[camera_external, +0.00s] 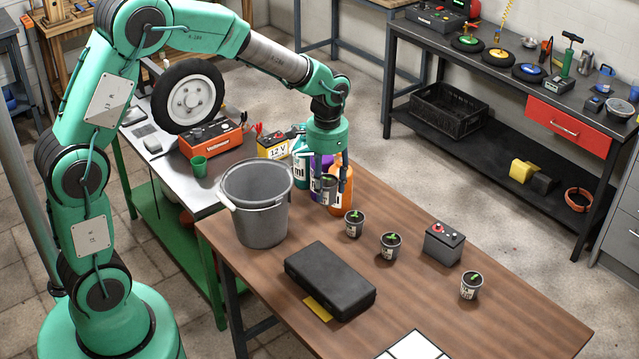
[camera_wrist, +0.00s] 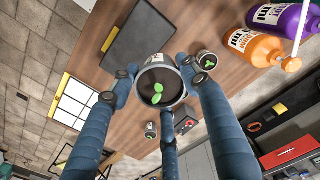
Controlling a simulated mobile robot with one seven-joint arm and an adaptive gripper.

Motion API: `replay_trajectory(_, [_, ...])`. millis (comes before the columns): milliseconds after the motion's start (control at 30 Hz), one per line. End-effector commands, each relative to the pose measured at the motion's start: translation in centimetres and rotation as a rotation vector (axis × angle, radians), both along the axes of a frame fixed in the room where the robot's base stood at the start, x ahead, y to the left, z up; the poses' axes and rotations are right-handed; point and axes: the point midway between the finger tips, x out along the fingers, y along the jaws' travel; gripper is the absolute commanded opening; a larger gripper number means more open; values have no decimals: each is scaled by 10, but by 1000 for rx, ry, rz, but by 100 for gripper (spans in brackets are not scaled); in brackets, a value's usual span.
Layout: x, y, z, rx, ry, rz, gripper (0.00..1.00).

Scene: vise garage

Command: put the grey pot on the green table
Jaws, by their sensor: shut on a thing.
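My gripper (camera_external: 334,190) is shut on a small grey pot (camera_external: 328,185) with a white label. In the wrist view the grey pot (camera_wrist: 161,88) sits between the blue fingers, with dark soil and green leaves showing. The pot is over the back part of the brown wooden table, in front of the bottles; its exact height above the wood is hard to tell. The green table (camera_external: 178,178), with a metal top and green legs, stands to the left, partly behind my arm and the large grey bucket.
The grey bucket (camera_external: 256,208) stands between my gripper and the green table. Bottles (camera_external: 342,193), a black case (camera_external: 330,281) and other potted seedlings (camera_external: 390,245) stand nearby.

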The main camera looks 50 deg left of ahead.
Motion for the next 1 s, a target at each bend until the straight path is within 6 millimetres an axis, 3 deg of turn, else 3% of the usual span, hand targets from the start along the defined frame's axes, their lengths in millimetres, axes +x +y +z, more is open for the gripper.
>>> replay_trajectory(33, [7, 18, 1, 0, -1, 5, 17])
replay_trajectory(200, [24, 70, 1, 0, -2, 1, 17])
replay_trajectory(500, [42, 170, 1, 0, -1, -3, 17])
replay_trajectory(1000, [35, 347, -4, 1, -2, -12, 17])
